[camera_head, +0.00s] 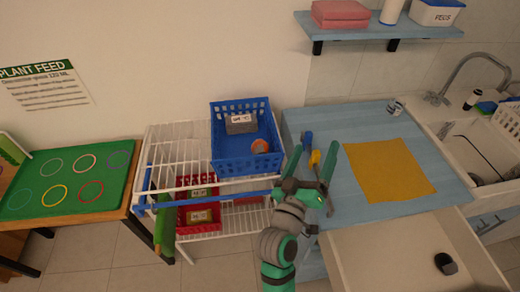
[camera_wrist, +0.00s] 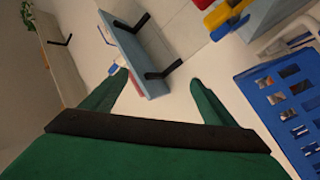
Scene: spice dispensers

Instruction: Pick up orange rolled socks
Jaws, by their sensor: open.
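A round orange item (camera_head: 260,146), which looks like the orange rolled socks, lies in the right part of the blue basket (camera_head: 232,168). A grey block with a white label (camera_head: 240,124) is behind it in the same basket. My gripper (camera_head: 311,158) is to the right of the basket, near the left edge of the blue counter. Its green fingers are apart with nothing visible between them. In the wrist view the open fingers (camera_wrist: 160,82) point toward the wall, and the basket (camera_wrist: 290,105) shows at the right edge. The orange item cannot be made out there.
The basket sits on a white wire rack (camera_head: 165,160) with red bins (camera_head: 200,205) below. Blue- and yellow-handled tools (camera_head: 314,158) are close to my gripper. A yellow mat (camera_head: 388,170) lies on the blue counter (camera_head: 330,122). A wall shelf (camera_head: 385,30) hangs above.

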